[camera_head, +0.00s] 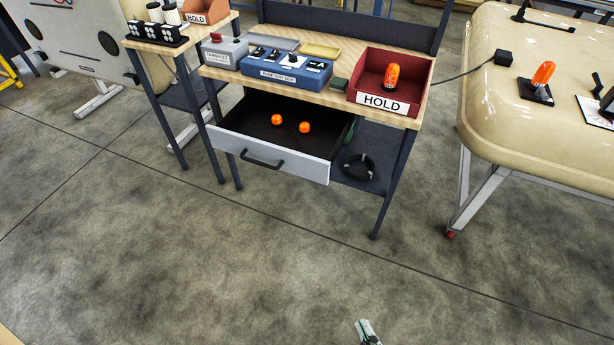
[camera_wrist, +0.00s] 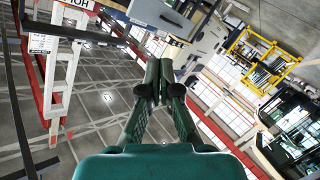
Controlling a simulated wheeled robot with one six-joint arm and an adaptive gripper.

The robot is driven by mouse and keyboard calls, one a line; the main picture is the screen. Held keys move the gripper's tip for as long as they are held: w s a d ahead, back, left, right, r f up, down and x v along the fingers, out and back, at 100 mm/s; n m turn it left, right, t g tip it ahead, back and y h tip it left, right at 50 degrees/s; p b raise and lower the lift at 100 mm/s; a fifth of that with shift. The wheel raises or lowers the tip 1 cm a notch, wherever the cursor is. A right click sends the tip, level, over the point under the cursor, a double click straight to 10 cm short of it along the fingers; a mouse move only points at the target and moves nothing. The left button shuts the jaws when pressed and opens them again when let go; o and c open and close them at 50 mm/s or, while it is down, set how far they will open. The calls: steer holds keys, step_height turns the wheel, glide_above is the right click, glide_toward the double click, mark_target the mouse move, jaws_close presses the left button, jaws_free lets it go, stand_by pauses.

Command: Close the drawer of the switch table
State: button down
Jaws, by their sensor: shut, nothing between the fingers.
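The switch table (camera_head: 345,101) has a wooden top and dark legs. Its drawer (camera_head: 318,169) is pulled out toward me, with a pale front and a dark handle (camera_head: 262,160). Two orange round pieces (camera_head: 277,119) (camera_head: 304,127) lie inside it. My gripper (camera_head: 364,328) shows only in part at the bottom edge of the head view, in front of the drawer and well apart from it. In the wrist view my gripper (camera_wrist: 160,72) is shut and empty, with its two dark green fingers together.
On the table stand a blue switch box (camera_head: 287,70), a grey button box (camera_head: 225,50) and a red HOLD bin (camera_head: 418,80) with an orange lamp. A cable coil (camera_head: 359,167) lies on the lower shelf. A cream panel (camera_head: 500,80) stands at right. The floor before the drawer is clear.

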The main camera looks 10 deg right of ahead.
steer(key=w+a+f+n+y, duration=0.1)
steer(key=w+f+n, duration=0.15)
steer(key=w, duration=0.55)
steer(key=w+a+f+n, duration=0.1)
steer(key=w+n, duration=0.3)
steer(key=w, duration=0.3)
steer(key=n+t, duration=0.2)
steer(key=n, duration=0.4)
glide_toward(304, 169)
steer(key=w+a, duration=0.3)
steer(key=shift+w+d+r, duration=0.15)
steer(key=shift+w+d, duration=0.25)
steer(key=shift+w, duration=0.2)
steer(key=shift+w+d+r, duration=0.1)
steer(key=shift+w+d, duration=0.35)
steer(key=shift+w, duration=0.15)
steer(key=shift+w+d, duration=0.25)
steer(key=shift+w, duration=0.1)
